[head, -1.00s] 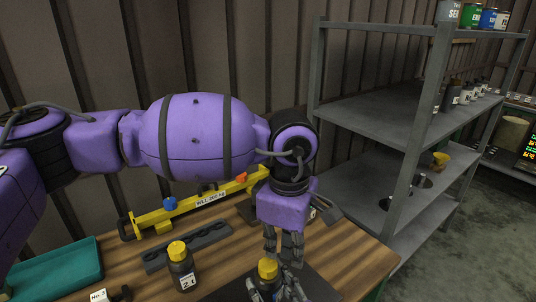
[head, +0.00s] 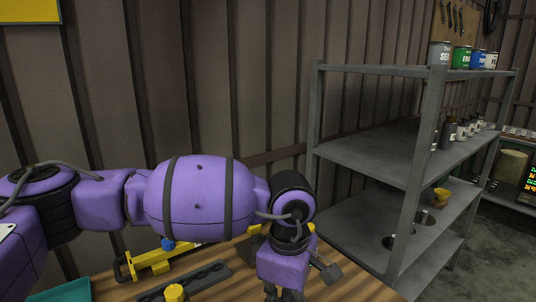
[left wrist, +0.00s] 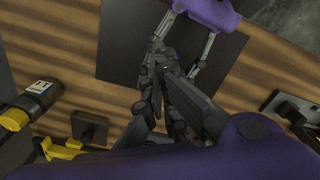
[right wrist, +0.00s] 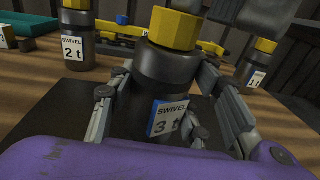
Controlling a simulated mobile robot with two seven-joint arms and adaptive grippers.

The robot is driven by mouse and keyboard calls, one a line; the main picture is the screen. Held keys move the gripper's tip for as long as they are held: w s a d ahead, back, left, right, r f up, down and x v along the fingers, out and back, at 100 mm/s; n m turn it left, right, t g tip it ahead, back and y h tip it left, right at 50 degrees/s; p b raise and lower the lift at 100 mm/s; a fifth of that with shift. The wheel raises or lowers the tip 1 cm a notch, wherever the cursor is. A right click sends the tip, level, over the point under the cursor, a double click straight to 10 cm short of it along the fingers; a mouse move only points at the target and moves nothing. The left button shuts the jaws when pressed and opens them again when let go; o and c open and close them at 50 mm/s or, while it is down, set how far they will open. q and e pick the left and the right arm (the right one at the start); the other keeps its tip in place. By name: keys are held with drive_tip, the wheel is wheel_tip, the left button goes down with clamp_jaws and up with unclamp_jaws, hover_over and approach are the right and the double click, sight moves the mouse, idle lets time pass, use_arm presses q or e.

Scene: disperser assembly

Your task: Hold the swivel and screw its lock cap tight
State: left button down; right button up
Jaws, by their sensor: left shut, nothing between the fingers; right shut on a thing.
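The dark swivel (right wrist: 150,88), labelled "SWIVEL 3 t", stands upright in the right wrist view with its yellow lock cap (right wrist: 172,28) on top. My right gripper (right wrist: 165,78) is shut on the swivel's body, one finger on each side. In the left wrist view, my left gripper (left wrist: 155,75) is shut and empty, and its fingers hide the swivel. In the head view, the left gripper (head: 283,293) points down at the bottom edge. Dark fingertips show at the cap's top in the right wrist view; whether they touch it is unclear.
A "2 t" swivel (right wrist: 76,40) stands at left, another capped swivel (right wrist: 255,65) at right. A dark mat (left wrist: 115,45) lies on the wooden table. A yellow tool (head: 150,262) and a dark slotted bar (head: 190,282) lie behind. A grey shelf (head: 370,150) stands at right.

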use_arm(q)
drive_tip(key=shift+a+f, duration=0.25)
drive_tip(key=shift+f, duration=0.4)
drive_tip(key=shift+s+a, duration=0.3)
drive_tip(key=shift+s, duration=0.2)
drive_tip(key=shift+d+r, duration=0.1)
drive_tip(key=shift+r, duration=0.05)
wheel_tip(320, 180, up, 6)
drive_tip(key=shift+s+d+r, duration=0.2)
drive_tip(key=shift+s+d, duration=0.05)
drive_tip(key=shift+d, duration=0.1)
idle(0.5)
